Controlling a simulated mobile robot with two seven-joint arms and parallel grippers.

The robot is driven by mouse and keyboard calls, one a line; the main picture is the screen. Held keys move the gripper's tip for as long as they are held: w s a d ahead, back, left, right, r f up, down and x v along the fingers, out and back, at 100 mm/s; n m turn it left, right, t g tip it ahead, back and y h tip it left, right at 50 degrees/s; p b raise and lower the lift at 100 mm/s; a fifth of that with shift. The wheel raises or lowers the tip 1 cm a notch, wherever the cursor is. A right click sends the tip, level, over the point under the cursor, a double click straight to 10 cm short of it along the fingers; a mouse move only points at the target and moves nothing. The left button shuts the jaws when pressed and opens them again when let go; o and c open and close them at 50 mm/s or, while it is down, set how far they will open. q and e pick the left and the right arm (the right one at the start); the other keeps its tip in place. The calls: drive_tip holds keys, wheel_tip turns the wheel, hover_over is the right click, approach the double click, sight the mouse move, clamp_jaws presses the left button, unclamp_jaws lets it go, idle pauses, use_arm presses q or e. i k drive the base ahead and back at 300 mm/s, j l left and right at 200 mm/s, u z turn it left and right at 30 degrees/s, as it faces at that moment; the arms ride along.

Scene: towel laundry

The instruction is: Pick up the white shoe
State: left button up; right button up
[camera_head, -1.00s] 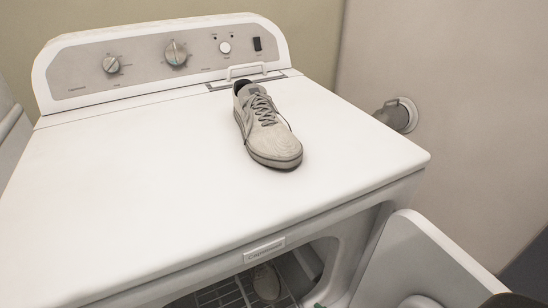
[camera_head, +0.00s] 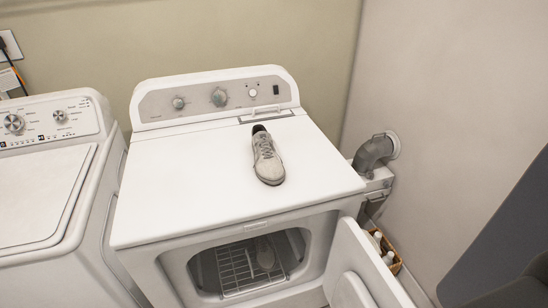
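A white, greyish lace-up shoe (camera_head: 267,160) lies sole down on top of the white dryer (camera_head: 195,190), right of the middle, with its toe toward the front. A second pale shoe (camera_head: 265,255) shows inside the open dryer drum, on or beside a wire rack (camera_head: 235,270); its full shape is hard to make out. Neither of my grippers is in view. A dark shape at the lower right edge is too cut off to identify.
The dryer door (camera_head: 362,268) stands open at the front right. A washer (camera_head: 45,180) stands on the left. A duct (camera_head: 375,152) and a basket with bottles (camera_head: 385,250) sit between the dryer and the right wall. The dryer top around the shoe is mostly clear.

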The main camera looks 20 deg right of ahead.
sight(268, 169)
drive_tip(key=i+j, duration=0.3)
drive_tip(key=z, duration=1.55)
drive_tip(key=i+j, duration=0.05)
drive_tip(key=j, duration=0.05)
